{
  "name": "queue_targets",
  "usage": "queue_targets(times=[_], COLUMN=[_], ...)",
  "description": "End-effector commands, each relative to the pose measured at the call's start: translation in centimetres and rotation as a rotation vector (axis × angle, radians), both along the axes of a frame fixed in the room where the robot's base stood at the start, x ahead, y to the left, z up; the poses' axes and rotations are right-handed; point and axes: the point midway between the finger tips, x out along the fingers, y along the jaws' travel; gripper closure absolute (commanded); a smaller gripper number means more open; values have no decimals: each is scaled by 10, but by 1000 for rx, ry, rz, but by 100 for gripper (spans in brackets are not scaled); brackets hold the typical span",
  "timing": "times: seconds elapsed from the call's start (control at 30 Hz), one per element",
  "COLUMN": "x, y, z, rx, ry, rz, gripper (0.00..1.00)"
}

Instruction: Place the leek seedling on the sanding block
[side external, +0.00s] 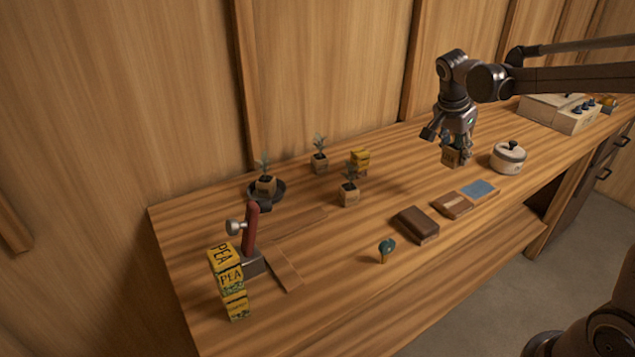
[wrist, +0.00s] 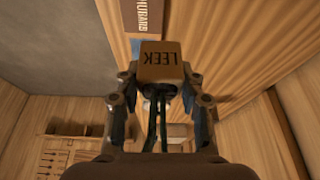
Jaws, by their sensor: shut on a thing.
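My gripper (side external: 456,145) is shut on the leek seedling (side external: 450,158) and holds it above the bench. In the wrist view, the seedling's brown pot (wrist: 160,62) reads LEEK, upside down, between the fingers of my gripper (wrist: 158,88). Its dark stems run back between the fingers. A dark brown block (side external: 417,224) lies flat near the bench's front edge, to the left of and below the gripper in the side view. It looks like the sanding block, though I cannot be sure. Its top is bare.
A brown labelled piece (side external: 453,205) and a blue-topped piece (side external: 481,188) lie beside the dark block. A lidded white pot (side external: 508,157) stands to the right. Potted seedlings (side external: 349,193), a red-handled tool (side external: 251,232) and yellow PEA boxes (side external: 229,278) stand to the left.

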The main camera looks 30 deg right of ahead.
Motion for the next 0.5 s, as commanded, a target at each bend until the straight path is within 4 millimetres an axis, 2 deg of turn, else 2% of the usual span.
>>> queue_targets(times=[0.3, 0.5], x=[-68, -97], y=[26, 35], z=[25, 29], rx=[0, -1], ry=[0, 0], rz=[-7, -13], gripper=[93, 93])
